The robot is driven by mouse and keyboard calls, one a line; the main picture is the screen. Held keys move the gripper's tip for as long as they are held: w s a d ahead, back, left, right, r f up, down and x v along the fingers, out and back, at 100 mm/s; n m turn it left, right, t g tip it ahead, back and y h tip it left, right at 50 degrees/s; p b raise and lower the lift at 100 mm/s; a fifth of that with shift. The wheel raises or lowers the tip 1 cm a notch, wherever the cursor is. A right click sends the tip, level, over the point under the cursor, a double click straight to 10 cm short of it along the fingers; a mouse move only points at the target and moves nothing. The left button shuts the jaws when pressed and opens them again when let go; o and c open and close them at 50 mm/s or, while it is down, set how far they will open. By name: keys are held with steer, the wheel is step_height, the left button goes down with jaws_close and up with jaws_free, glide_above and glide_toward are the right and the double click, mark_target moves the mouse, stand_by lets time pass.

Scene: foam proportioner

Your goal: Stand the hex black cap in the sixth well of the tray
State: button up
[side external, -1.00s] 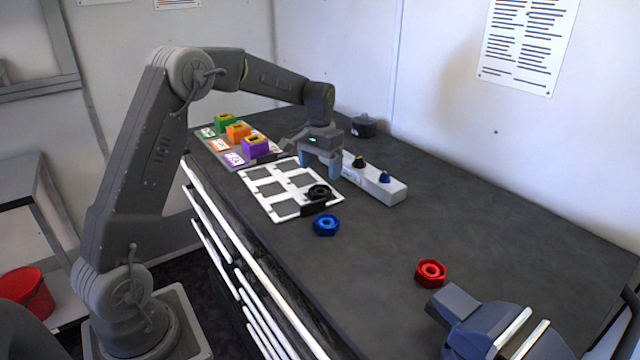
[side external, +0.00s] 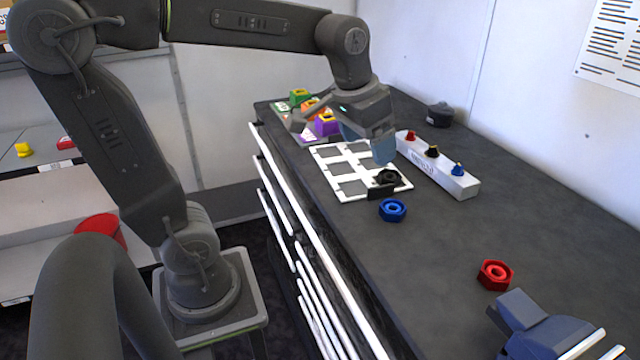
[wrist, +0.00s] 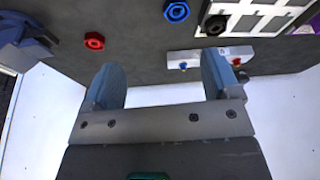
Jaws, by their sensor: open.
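The hex black cap (side external: 388,178) is a dark ring-shaped piece at the near right corner well of the white-framed tray (side external: 354,199). A dark flat piece shows just in front of it. Whether the cap stands fully down in the well is hard to tell. The cap also shows in the wrist view (wrist: 215,25), at the tray's corner. My gripper (side external: 384,155) is open, above and behind the cap in the side view. In the wrist view its two blue-grey fingers (wrist: 162,82) are apart with nothing between them.
A blue hex nut (side external: 392,210) and a red one (side external: 495,275) lie in front of the tray. A white box with coloured knobs (side external: 438,170) stands right of it. Coloured blocks (side external: 326,124) stand behind. A blue-grey vise (side external: 540,330) is at the near right.

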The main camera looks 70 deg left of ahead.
steer(key=s+d+f+t, duration=0.1)
steer(key=s+d+f, duration=0.1)
steer(key=s, duration=0.3)
steer(key=s+d+f+m+t, duration=0.1)
steer(key=s+d+f, duration=0.1)
steer(key=s, duration=0.3)
steer(key=shift+s+d+h, duration=0.15)
steer(key=shift+s+h, duration=0.1)
steer(key=shift+h, duration=0.05)
stand_by(0.6)
